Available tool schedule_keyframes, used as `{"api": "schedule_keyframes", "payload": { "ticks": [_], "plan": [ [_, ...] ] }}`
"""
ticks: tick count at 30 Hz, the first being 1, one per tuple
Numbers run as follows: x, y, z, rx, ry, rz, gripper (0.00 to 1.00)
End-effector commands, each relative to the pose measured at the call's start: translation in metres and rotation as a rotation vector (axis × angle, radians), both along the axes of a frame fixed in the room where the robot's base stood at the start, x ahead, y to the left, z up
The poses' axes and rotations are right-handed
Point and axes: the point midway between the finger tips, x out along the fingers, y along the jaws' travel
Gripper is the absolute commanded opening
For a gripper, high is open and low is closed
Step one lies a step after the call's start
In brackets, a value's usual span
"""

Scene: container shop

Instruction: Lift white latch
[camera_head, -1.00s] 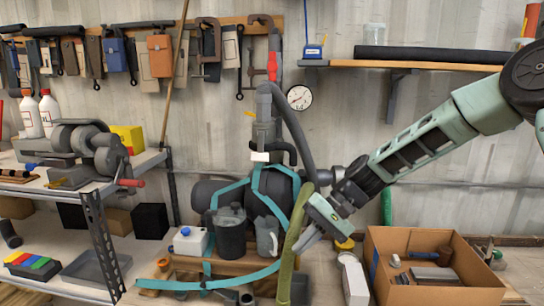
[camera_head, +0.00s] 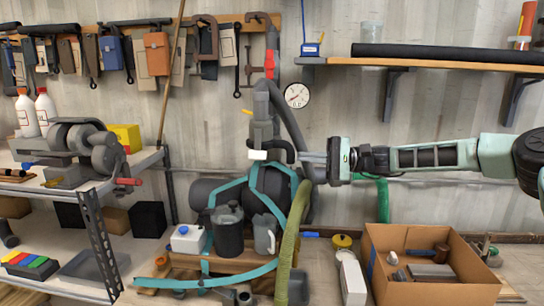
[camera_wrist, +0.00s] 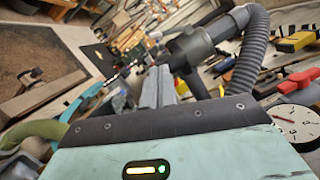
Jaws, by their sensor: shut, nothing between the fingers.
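The white latch (camera_head: 258,155) is a small pale block on the front of the dark grey machine head (camera_head: 262,126), under a black curved handle. My gripper (camera_head: 304,158) is level with the latch and to its right, pointing left. Its fingers are shut and empty. In the head view a gap shows between the fingertips and the latch; whether they differ in depth I cannot tell. In the wrist view my grey fingers (camera_wrist: 158,88) point at the dark machine body (camera_wrist: 192,46). I cannot make out the latch there.
A thick grey hose (camera_head: 292,120) curves down close to my fingertips. A round gauge (camera_head: 297,95) is on the wall above. Teal straps (camera_head: 230,187) wrap the machine. A cardboard box (camera_head: 430,296) stands at lower right, under my arm. A wall shelf (camera_head: 440,65) is above.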

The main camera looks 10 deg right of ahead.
Motion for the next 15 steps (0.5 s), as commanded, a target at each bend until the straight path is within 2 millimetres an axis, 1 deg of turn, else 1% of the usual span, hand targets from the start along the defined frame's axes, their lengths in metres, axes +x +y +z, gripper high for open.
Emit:
{"api": "schedule_keyframes", "payload": {
  "ticks": [5, 15],
  "plan": [
    [0.0, 0.015, 0.004, 0.001, 0.002, 0.004, 0.0],
    [0.002, 0.074, 0.011, 0.0, 0.003, 0.005, 0.0]
  ]
}}
